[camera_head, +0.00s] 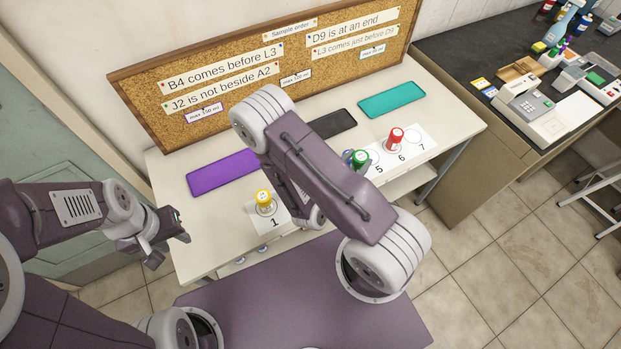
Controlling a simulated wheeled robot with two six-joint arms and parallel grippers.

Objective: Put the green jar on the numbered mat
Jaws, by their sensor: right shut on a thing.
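The green jar (359,159) shows just past my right arm, near the number 5 on the numbered mat (424,144). The arm hides part of it, so I cannot tell whether it touches the mat. My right gripper (349,157) is mostly hidden behind that arm; a dark bit of it shows at the jar's left side, shut on the jar. The mat is a white strip with circles; 1, 5, 6 and 7 show, and its middle is hidden. My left gripper (169,241) is open and empty, off the table's left front edge.
A yellow-capped jar (264,200) stands at number 1, and a red jar (395,137) at number 6. Purple (222,173), black (332,124) and teal (391,99) pads lie behind the mat. A corkboard (150,94) with notes stands at the back. Circle 7 is bare.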

